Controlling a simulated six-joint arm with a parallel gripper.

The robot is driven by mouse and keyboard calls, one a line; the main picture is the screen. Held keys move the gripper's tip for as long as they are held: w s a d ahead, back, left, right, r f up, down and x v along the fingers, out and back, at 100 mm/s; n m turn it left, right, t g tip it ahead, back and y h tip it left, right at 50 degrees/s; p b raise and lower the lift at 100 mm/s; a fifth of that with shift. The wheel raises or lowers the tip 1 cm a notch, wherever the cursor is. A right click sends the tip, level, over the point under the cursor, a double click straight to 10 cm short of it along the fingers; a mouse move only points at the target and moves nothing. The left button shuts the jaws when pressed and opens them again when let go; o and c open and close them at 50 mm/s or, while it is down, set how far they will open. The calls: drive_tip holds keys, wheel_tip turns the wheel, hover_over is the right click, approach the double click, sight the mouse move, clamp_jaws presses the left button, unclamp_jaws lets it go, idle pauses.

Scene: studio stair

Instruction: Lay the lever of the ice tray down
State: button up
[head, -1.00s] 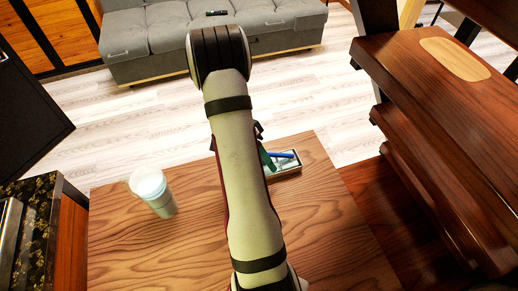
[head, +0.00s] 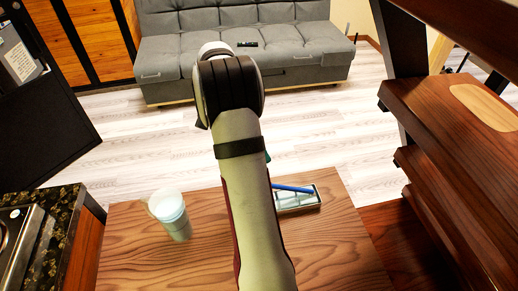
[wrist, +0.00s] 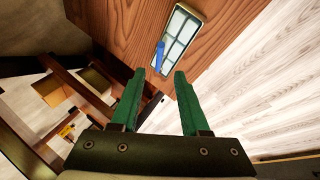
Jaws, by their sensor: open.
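The ice tray (head: 305,204) is a pale, shallow, divided tray lying near the far right edge of the wooden table. Its blue lever (head: 293,189) crosses above the tray and appears raised from it. In the wrist view the tray (wrist: 184,38) lies at the top, near the table edge, and the lever (wrist: 159,57) sticks out past its long side. My gripper (wrist: 167,72) has green fingers, open and empty, with the tips apart from the lever and tray. In the head view my arm hides nearly all of the gripper.
A pale lidded cup (head: 171,215) stands on the table (head: 135,255), left of my arm. Dark wooden stair treads (head: 470,130) rise close on the right. A dark stone counter (head: 45,210) is at the left. A grey sofa (head: 290,60) stands beyond open floor.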

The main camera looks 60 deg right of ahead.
drive_tip(key=a+r+m+h, duration=0.1)
drive_tip(key=h, duration=0.1)
drive_tip(key=s+a+r+m+h, duration=0.1)
drive_tip(key=h, duration=0.1)
drive_tip(key=shift+a+r+g+h, duration=0.3)
drive_tip(key=shift+a+g+h, duration=0.1)
clamp_jaws()
drive_tip(key=h, duration=0.1)
approach(294, 190)
drive_tip(key=shift+s+d+f, duration=0.4)
drive_tip(key=shift+d, duration=0.15)
drive_tip(key=shift+s+d+f, duration=0.35)
drive_tip(key=shift+d, duration=0.2)
drive_tip(key=shift+w+f, duration=0.1)
